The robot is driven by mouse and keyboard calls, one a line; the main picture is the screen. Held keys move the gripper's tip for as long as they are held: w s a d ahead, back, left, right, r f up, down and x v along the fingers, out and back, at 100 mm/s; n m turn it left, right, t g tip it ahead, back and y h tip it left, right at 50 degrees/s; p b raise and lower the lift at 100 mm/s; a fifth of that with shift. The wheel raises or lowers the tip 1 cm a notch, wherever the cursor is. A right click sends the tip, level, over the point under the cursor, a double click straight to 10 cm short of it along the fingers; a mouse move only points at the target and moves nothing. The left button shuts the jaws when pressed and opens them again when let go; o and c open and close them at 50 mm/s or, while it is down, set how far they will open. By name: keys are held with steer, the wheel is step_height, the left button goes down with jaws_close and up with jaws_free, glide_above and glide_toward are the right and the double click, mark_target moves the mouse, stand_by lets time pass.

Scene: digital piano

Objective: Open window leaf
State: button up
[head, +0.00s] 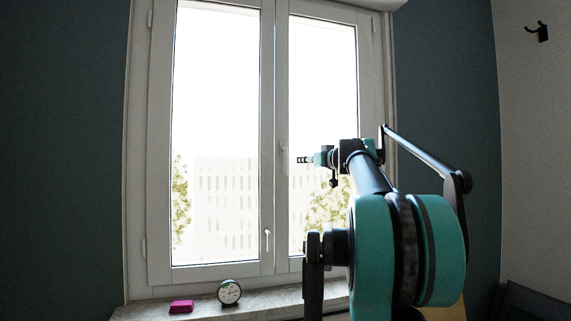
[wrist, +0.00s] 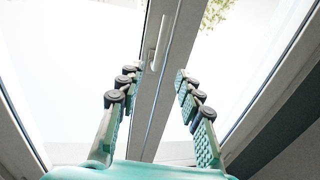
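The white window in the head view has a left leaf (head: 160,150) and a right leaf (head: 366,100), which meet at a middle post. Both look shut. A pale upright handle (head: 283,160) is on the middle frame, just left of my gripper (head: 304,160). In the wrist view a white lever handle (wrist: 162,42) on the frame shows beyond and between the fingertips of my gripper (wrist: 160,76). The fingers are apart with nothing between them, and no contact with the handle shows. A small latch (head: 267,240) sits lower on the middle post.
The stone sill (head: 260,300) holds a round black clock (head: 229,292) and a pink block (head: 181,306), both below the left leaf. Dark walls flank the window. A black hook (head: 538,31) is on the right wall. My arm covers the lower right leaf.

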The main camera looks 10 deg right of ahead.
mark_target(286, 162)
steer(key=x, duration=1.6)
steer(key=shift+w+f, duration=0.1)
steer(key=shift+f, duration=0.05)
jaws_close()
